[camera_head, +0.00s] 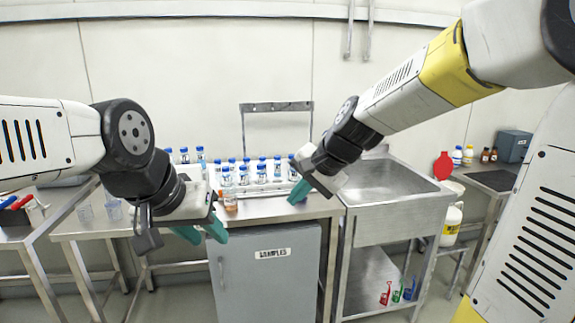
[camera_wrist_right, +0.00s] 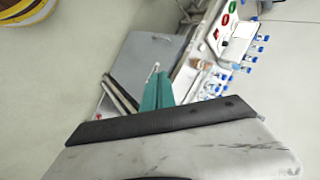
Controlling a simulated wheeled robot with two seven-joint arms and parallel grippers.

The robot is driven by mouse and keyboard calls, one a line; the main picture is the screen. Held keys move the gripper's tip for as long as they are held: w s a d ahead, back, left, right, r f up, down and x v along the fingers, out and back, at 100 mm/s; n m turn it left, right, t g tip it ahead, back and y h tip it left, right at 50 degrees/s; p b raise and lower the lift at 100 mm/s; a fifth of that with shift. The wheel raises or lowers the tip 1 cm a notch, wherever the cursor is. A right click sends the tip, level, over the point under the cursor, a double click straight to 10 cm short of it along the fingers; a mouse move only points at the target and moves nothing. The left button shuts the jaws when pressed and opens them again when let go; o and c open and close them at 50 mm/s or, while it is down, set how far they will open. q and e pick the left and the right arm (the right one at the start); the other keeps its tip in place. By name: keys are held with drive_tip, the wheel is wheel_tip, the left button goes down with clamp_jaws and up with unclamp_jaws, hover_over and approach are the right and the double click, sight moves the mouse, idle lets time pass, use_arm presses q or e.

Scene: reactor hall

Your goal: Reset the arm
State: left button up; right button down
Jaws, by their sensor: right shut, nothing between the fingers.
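My right arm comes in from the upper right of the head view. Its gripper (camera_head: 299,192) has teal fingers, pointing down and left over the right part of the sample bench. In the right wrist view the teal fingers (camera_wrist_right: 158,92) lie together, shut with nothing between them. My left gripper (camera_head: 202,233) is at the lower left in the head view, in front of the bench. Its two teal fingers stand apart with nothing seen between them.
Several blue-capped bottles (camera_head: 262,172) stand on the bench above a grey cabinet (camera_head: 262,285) labelled SAMPLES. A small amber container (camera_head: 230,202) is near the bench's front edge. A steel sink (camera_head: 385,185) stands to the right. A side table (camera_head: 22,233) is at left.

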drive_tip(key=s+d+r+n+h, duration=0.1)
drive_tip(key=s+d+n+h, duration=0.2)
drive_tip(key=s+d, duration=0.9)
drive_tip(key=s+n, duration=0.3)
drive_tip(key=s, duration=0.2)
drive_tip(key=shift+d+r+n+t, duration=0.2)
drive_tip(key=shift+n+t, duration=0.1)
drive_tip(key=shift+t, duration=0.1)
